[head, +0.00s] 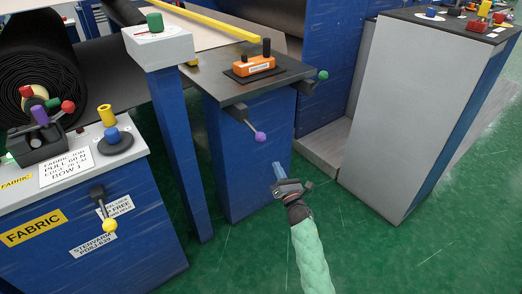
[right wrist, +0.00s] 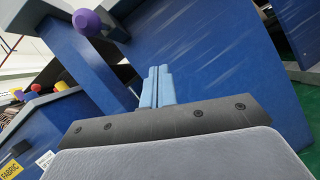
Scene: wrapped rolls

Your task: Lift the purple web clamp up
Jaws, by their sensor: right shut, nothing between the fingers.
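The purple clamp knob (head: 260,136) is a ball on the end of a grey lever at the front edge of the dark-topped blue stand. The lever slants down to the right. The knob also shows at the upper left in the right wrist view (right wrist: 86,22). My right gripper (head: 276,167) has light-blue fingers. It is below and slightly right of the knob, in front of the stand, apart from it. In the right wrist view its fingers (right wrist: 157,84) are together with nothing between them. My left gripper is not in view.
An orange block (head: 254,66) sits on the stand (head: 214,76), with a green knob (head: 323,75) at its right edge. A control console (head: 65,160) with coloured knobs and a yellow-ended lever is at left. A grey cabinet (head: 385,120) is at right. Green floor (head: 400,250) is open in front.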

